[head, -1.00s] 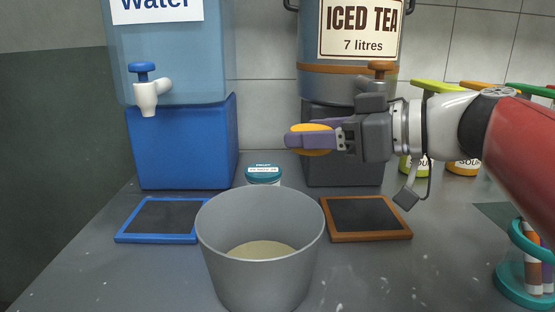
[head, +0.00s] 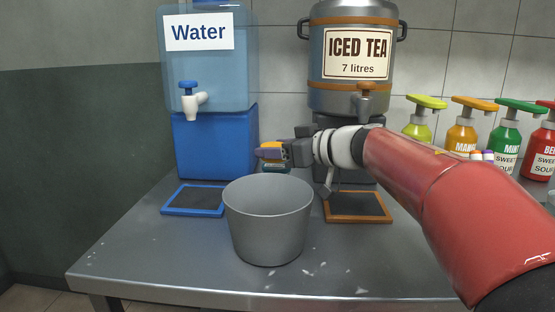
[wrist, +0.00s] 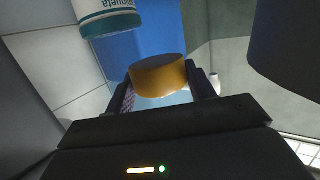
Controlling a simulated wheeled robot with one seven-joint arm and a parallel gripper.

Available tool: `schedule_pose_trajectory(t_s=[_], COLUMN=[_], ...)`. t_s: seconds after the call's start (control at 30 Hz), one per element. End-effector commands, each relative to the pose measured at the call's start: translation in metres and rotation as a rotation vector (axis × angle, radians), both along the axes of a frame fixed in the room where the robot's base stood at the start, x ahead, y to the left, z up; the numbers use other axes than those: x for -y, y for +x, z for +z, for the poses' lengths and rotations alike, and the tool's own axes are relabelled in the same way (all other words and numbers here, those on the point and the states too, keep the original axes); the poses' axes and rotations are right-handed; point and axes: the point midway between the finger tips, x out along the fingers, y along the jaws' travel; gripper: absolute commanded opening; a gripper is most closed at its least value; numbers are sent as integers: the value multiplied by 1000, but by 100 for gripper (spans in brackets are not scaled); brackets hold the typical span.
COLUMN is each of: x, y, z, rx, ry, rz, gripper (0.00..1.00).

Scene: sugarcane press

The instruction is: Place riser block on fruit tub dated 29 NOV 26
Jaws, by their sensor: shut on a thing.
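My gripper (head: 266,152) is shut on a yellow-orange round riser block (head: 273,145). The block also shows between the two fingers in the wrist view (wrist: 158,76). The fruit tub (head: 276,167) has a teal lid and stands on the counter behind the grey bucket. In the head view my gripper and the block appear just above it and cover most of it; I cannot tell whether they touch. A white and teal tub (wrist: 108,16) shows at the top left of the wrist view, apart from the block. Its date cannot be read here.
The grey bucket (head: 268,225) stands in front of the tub. The blue water stand (head: 213,142) is left and the dark iced tea stand (head: 345,165) right. A blue-framed mat (head: 193,200) and a brown-framed mat (head: 357,206) lie before them. Pump bottles (head: 461,131) stand right.

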Motion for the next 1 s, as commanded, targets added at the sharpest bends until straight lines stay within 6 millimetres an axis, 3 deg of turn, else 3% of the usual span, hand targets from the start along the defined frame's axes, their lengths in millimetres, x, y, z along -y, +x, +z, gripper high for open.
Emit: schedule_pose_trajectory(t_s=[0.5, 0.9, 0.93, 1.0], x=[2, 2, 2, 2], y=[50, 52, 52, 52], z=[-33, -37, -37, -37], rx=[1, 0, 0, 1], ry=[0, 1, 1, 0], rz=[1, 1, 1, 1], gripper=[31, 31, 56, 65])
